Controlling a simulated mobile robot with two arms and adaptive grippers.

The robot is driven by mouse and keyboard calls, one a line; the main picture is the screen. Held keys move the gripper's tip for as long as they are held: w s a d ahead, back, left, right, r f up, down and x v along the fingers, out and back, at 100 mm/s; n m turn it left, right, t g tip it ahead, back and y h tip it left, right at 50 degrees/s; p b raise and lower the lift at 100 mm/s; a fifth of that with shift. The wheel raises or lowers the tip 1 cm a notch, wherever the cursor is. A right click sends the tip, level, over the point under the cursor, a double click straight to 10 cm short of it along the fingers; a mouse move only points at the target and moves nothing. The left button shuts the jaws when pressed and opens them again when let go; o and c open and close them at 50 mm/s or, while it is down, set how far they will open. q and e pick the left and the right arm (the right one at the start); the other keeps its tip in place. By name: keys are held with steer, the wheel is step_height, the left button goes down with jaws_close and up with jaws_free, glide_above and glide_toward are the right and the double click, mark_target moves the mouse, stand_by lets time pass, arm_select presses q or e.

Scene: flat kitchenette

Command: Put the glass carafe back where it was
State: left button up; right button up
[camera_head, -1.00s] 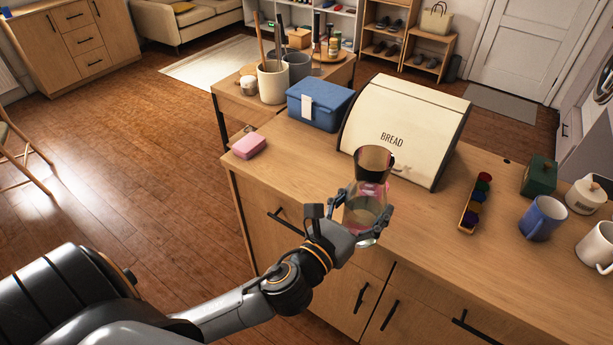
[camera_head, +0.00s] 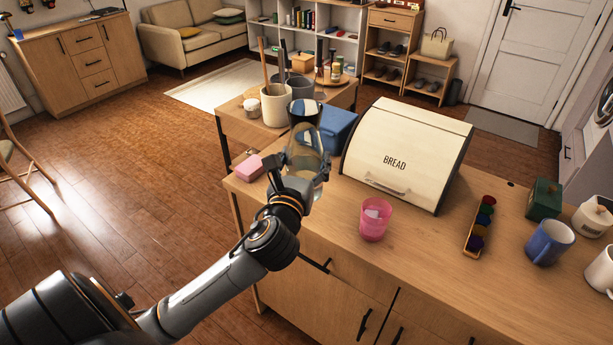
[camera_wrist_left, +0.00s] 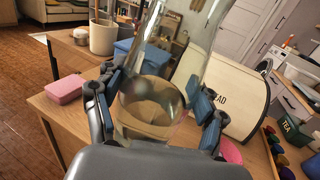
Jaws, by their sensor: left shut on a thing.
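The glass carafe (camera_head: 304,142) is clear with a dark upper part and some pale liquid low inside. My left gripper (camera_head: 304,178) is shut around its body and holds it upright near the counter's left end, in front of the blue box. In the left wrist view the carafe (camera_wrist_left: 160,100) stands between the two fingers (camera_wrist_left: 155,108), liquid in its round bottom. Whether its base touches the counter cannot be told. My right gripper is not in view.
On the counter (camera_head: 330,225) are a pink sponge-like block (camera_head: 249,167), a blue box (camera_head: 338,128), a cream bread bin (camera_head: 408,150), a pink cup (camera_head: 375,219), a rack of coloured capsules (camera_head: 480,225), a green tin (camera_head: 544,198) and a blue mug (camera_head: 549,243). Crocks (camera_head: 275,105) stand behind.

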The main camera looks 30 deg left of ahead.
arm_select(q)
steer(key=w+a+f+b, duration=0.1)
steer(key=w+a+f, duration=0.3)
steer(key=w+f, duration=0.3)
steer(key=shift+w+a+f, duration=0.15)
steer(key=shift+f, duration=1.45)
steer(key=shift+f, duration=0.2)
steer(key=o, duration=1.8)
steer(key=shift+f, duration=0.1)
